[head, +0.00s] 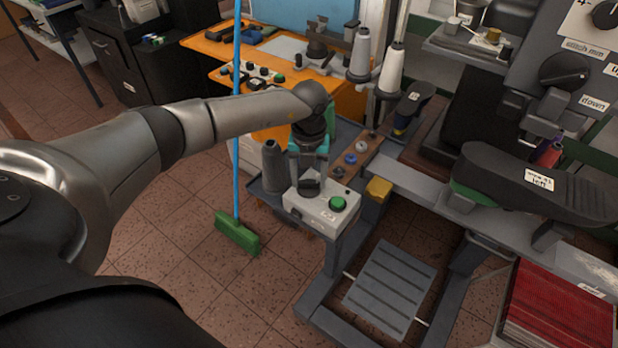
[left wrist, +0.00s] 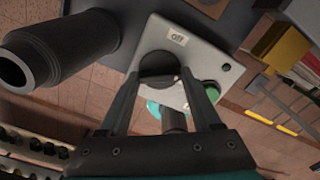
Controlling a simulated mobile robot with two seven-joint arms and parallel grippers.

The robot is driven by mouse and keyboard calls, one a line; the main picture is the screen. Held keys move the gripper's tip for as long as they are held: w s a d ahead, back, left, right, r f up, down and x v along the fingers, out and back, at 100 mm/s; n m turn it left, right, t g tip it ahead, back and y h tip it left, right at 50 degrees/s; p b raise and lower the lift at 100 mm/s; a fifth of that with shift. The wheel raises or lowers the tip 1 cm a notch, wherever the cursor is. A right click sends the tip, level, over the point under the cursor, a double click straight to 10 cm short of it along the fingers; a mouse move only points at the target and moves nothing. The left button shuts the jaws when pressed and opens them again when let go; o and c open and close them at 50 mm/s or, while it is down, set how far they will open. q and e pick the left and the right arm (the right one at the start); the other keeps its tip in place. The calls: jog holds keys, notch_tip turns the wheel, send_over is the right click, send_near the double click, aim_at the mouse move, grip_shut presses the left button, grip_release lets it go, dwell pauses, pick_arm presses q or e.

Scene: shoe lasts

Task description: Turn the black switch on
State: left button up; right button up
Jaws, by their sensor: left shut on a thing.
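The black switch (head: 309,187) is a round knob on top of a white control box (head: 325,218). It also shows in the left wrist view (left wrist: 159,67), with a label reading "off" (left wrist: 178,38) on the box near it. My left gripper (head: 308,178) points down at the box, its two fingers on either side of the knob and shut on it. In the left wrist view the fingers (left wrist: 161,82) flank the knob, which is partly hidden by them. My right gripper is in neither view.
A green button (head: 337,203) sits on the box right beside the switch. A dark thread cone (head: 274,168) stands just left of the box. A yellow block (head: 379,189) is to its right. A green broom (head: 238,233) with a blue handle stands in front of the orange bench.

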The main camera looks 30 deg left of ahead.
aim_at(309, 181)
pick_arm(q)
jog(key=m+b, duration=0.1)
jog(key=m, duration=0.5)
jog(key=shift+r, duration=0.1)
jog(key=shift+w+m, duration=0.1)
jog(key=shift+m, duration=0.2)
dwell(0.3)
jog(key=o, duration=1.4)
notch_tip(309, 181, up, 15)
jog(key=shift+r, duration=0.1)
